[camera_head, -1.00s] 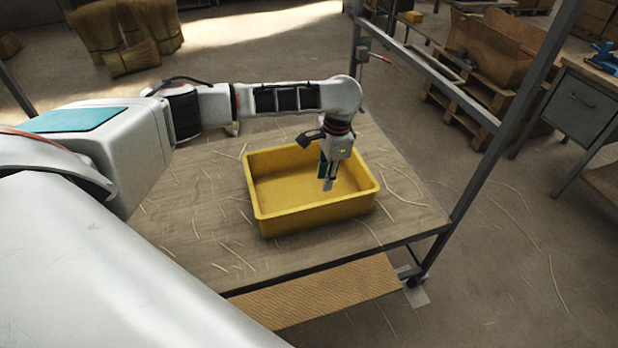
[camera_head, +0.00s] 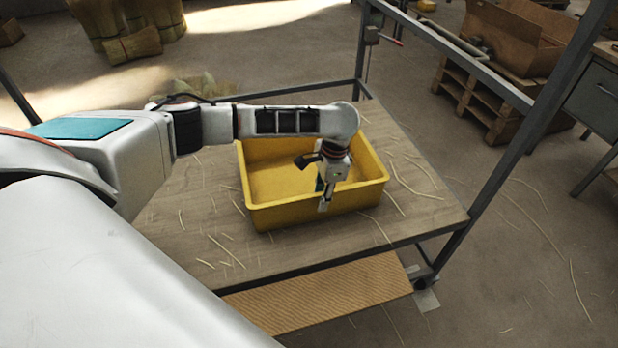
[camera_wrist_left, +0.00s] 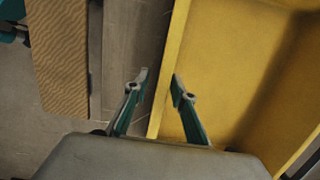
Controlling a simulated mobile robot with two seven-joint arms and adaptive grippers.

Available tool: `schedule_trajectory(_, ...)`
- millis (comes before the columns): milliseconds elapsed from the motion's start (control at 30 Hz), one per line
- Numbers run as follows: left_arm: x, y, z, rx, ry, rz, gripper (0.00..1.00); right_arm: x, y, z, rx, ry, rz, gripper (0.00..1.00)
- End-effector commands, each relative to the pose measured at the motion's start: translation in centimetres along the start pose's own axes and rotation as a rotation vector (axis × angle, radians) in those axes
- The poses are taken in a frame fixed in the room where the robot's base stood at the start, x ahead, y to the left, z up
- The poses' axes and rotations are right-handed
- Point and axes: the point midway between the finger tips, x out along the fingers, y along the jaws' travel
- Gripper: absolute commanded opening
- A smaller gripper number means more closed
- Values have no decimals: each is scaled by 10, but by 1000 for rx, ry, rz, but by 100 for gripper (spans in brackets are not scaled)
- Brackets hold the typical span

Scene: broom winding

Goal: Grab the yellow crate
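The empty yellow crate (camera_head: 275,214) stands upright on the wooden table top (camera_head: 425,208). My left gripper (camera_head: 325,200) reaches down over the crate's near wall, right of its middle. In the left wrist view the gripper (camera_wrist_left: 161,82) is open. One finger is on the outer side of the crate's wall and the other on the inner side, with the yellow rim (camera_wrist_left: 165,75) between them. I see a gap beside the fingers, so they are not closed on the wall.
Metal posts (camera_head: 525,135) and a rail frame the table's right side. A ribbed brown board (camera_head: 320,295) lies below the near edge. Straw bits are scattered over the table. A pallet with a cardboard box (camera_head: 510,40) stands behind at the right.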

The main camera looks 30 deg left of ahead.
Motion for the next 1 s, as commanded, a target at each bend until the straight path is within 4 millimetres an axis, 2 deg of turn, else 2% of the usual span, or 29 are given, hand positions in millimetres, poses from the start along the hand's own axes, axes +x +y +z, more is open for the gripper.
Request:
schedule_trajectory(233, 38, -6, -4, 0, -7, 6, 25, 10, 2, 12, -11, -4, 6, 0)
schedule_trajectory(333, 49, -6, -4, 0, -5, 4, 25, 11, 3, 16, -18, -12, 10, 0)
schedule_trajectory(600, 48, -7, -4, -1, 1, -1, 25, 10, 5, 9, -21, -3, 14, 0)
schedule_trajectory(633, 48, -7, -4, -1, 1, -1, 20, 10, 5, 9, -21, -2, 14, 0)
schedule_trajectory(700, 48, -7, -4, -1, 1, -1, 2, 10, 5, 9, -20, -2, 14, 0)
schedule_trajectory(1000, 46, -8, -5, -1, 3, -4, 0, 10, 3, 14, -18, -8, 11, 0)
